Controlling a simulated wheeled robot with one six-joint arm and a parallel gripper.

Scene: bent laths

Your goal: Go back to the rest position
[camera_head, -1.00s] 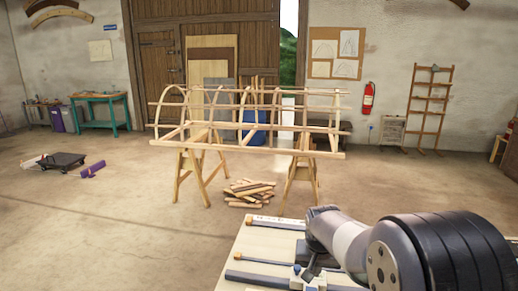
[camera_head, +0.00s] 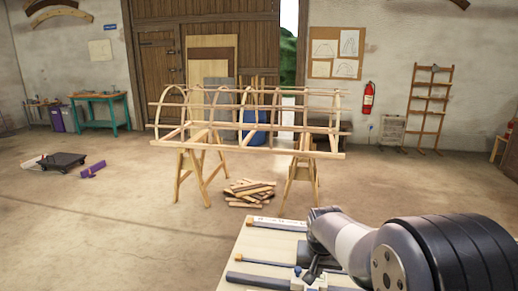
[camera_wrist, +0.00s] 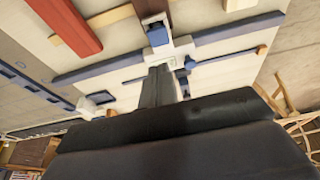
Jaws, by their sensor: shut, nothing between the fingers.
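My gripper (camera_wrist: 163,74) is shut and empty in the wrist view, its dark fingers pointing at a pale tabletop. Its dark body fills the bottom of that view. In the head view my gripper (camera_head: 312,268) shows small and dark at the end of my arm, over the light wooden bench (camera_head: 262,237) at bottom right. I cannot tell the exact gap between the fingertips and the clamp parts behind them.
Bar clamps (camera_head: 258,279) lie on the bench; blue-and-white clamp parts (camera_wrist: 158,36) and a red piece (camera_wrist: 68,24) show in the wrist view. A bent-lath frame (camera_head: 250,150) stands on trestles beyond, above a wood pile (camera_head: 248,190).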

